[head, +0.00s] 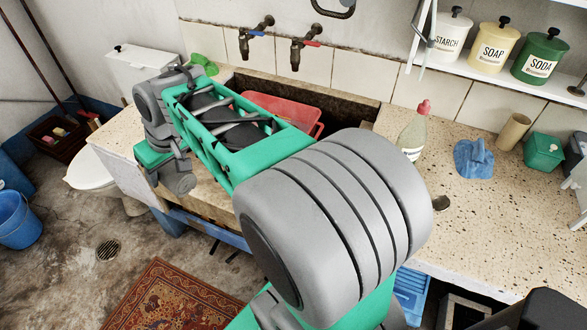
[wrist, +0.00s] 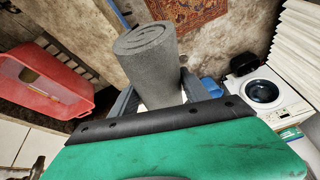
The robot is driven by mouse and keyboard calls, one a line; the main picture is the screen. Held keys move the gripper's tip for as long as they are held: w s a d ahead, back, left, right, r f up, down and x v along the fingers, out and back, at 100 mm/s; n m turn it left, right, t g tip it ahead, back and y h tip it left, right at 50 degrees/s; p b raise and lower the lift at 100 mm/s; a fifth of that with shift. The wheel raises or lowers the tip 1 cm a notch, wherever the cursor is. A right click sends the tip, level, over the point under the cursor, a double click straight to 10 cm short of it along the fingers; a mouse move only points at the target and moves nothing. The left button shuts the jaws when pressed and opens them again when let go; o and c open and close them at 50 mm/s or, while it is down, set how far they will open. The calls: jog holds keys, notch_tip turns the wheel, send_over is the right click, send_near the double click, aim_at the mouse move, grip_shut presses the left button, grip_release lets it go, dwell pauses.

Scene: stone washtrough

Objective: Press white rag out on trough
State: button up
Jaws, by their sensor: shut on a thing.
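In the wrist view my gripper (wrist: 158,90) is shut on a thick grey-white roll with a spiral end, which looks like the white rag (wrist: 145,62) rolled up. The roll stands out beyond the fingers. The stone trough (head: 345,108) shows there as a dark basin in the speckled counter, partly covered by my arm. A red tub (head: 290,108) sits in the trough. It also shows at the left of the wrist view (wrist: 30,108).
Two taps (head: 302,50) are on the wall above the trough. A bottle (head: 413,135), a crumpled blue cloth (head: 474,158), a tan cylinder (head: 514,131) and a green box (head: 542,152) stand on the right counter. A white toilet (head: 92,172) is at the left.

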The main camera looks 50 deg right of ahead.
jog(key=w+d+f+n+y+b, duration=0.1)
jog(key=w+d+f, duration=0.1)
jog(key=d+f, duration=0.55)
jog(key=w+d+f+y, duration=0.15)
jog(key=d+f, duration=0.25)
jog(key=d, duration=0.7)
jog(key=s+d+f+n+g+y+b, duration=0.1)
jog(key=s+d+f+y+b, duration=0.1)
jog(key=s+d+f, duration=1.15)
jog(key=f+b, duration=0.1)
jog(key=b, duration=0.1)
jog(key=w+f+b, duration=0.1)
jog(key=b, duration=0.2)
jog(key=w+a+f+b, duration=0.1)
jog(key=b, duration=0.1)
jog(key=shift+w+a+f, duration=0.1)
jog(key=shift+w+f, duration=0.05)
jog(key=shift+f, duration=0.25)
jog(key=shift+a+f+b, duration=0.1)
jog(key=shift+a+b, duration=0.05)
jog(key=shift+b, duration=0.25)
jog(key=shift+a+f+b, duration=0.35)
jog(key=shift+f+b, duration=0.5)
jog(key=shift+b, duration=0.05)
